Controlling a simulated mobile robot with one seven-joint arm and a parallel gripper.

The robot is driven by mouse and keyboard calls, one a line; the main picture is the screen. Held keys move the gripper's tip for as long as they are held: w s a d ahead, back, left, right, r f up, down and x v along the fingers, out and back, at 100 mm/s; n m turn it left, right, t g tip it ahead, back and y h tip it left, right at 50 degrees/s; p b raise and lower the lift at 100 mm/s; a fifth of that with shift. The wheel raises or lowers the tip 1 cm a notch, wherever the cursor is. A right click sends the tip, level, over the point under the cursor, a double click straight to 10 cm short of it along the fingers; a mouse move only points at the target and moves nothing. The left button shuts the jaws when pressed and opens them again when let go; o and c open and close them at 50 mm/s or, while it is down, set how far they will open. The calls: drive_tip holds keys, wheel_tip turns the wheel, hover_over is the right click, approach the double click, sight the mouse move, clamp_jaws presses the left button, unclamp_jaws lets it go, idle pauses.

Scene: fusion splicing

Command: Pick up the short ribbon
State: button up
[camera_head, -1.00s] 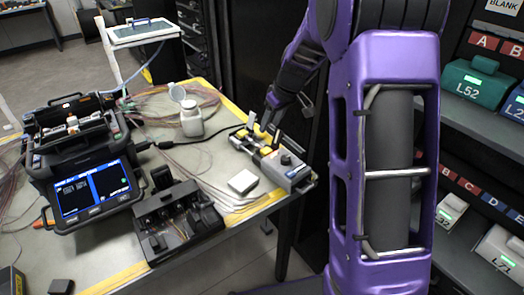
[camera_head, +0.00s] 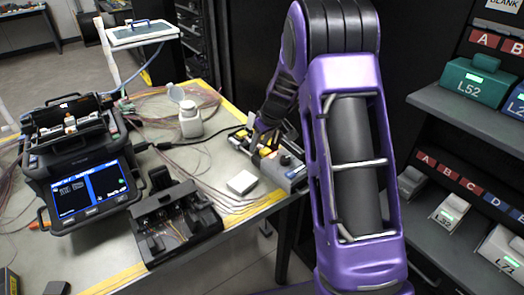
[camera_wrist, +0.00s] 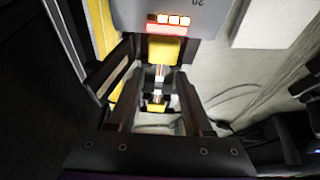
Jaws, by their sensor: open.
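My gripper (camera_head: 258,150) is lowered over the grey tool with yellow parts (camera_head: 285,170) at the table's right side. In the wrist view my gripper (camera_wrist: 158,90) is open, its dark fingers on either side of a narrow gap. Small yellow blocks with a short pale and coppery piece (camera_wrist: 160,74) between them show in that gap. This piece may be the short ribbon, but it is too small to be sure. The fingers look apart from it. In the head view my fingers hide this spot.
A black splicer with a lit screen (camera_head: 92,192) stands at the left. A black open device (camera_head: 176,222) is at the front. A white box (camera_head: 241,182) lies beside the grey tool. A white bottle (camera_head: 190,122) and loose fibres are behind. Shelves (camera_head: 450,105) stand at the right.

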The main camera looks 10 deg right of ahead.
clamp_jaws()
idle(0.3)
